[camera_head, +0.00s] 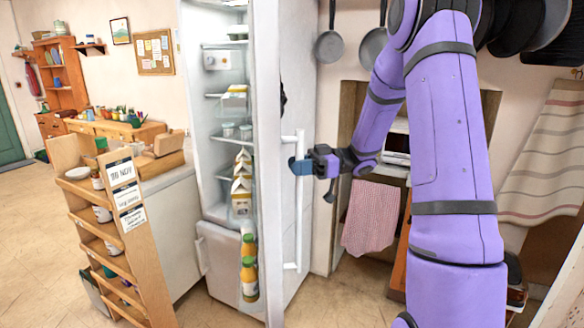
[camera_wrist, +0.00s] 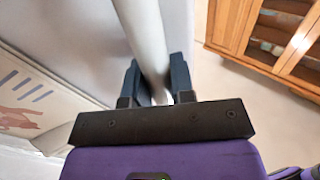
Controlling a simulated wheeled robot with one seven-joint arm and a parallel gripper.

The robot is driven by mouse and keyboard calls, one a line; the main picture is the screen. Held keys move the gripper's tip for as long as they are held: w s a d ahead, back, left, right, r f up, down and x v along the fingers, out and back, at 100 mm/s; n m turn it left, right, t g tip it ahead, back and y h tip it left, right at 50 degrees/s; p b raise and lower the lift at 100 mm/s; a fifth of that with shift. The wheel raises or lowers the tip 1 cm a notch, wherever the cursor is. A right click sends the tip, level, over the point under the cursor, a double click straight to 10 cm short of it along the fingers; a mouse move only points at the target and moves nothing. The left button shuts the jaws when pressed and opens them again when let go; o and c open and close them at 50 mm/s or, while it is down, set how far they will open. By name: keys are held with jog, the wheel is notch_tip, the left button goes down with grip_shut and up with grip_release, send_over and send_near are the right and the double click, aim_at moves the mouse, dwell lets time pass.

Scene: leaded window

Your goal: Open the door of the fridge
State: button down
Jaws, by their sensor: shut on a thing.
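The fridge (camera_head: 220,130) stands in the middle of the camera_head view with its upper compartment open. Its white door (camera_head: 285,50) is swung out and seen from its outer side and edge. Cartons and bottles (camera_head: 249,262) show along the door's inner side. The door has a long white vertical handle (camera_head: 300,240). My gripper (camera_head: 302,166) is shut around this handle at about mid-height. In the camera_wrist view the two dark fingers lie on either side of the handle bar (camera_wrist: 143,30). The fridge's lower door (camera_head: 221,265) looks closed.
A wooden shelf rack (camera_head: 145,255) with jars and a white counter (camera_head: 170,205) stand left of the fridge. Pans (camera_head: 329,47) hang on the wall behind the door. A pink cloth (camera_head: 370,216) hangs right of it. Floor is free at the far left.

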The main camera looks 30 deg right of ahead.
jog(key=shift+s+d, duration=0.15)
jog(key=shift+d, duration=0.4)
jog(key=c, duration=1)
grip_release()
jog(key=shift+d, duration=0.1)
jog(key=v, duration=1)
jog(key=shift+s+d, duration=0.15)
jog(key=shift+d, duration=0.15)
jog(key=shift+d, duration=0.1)
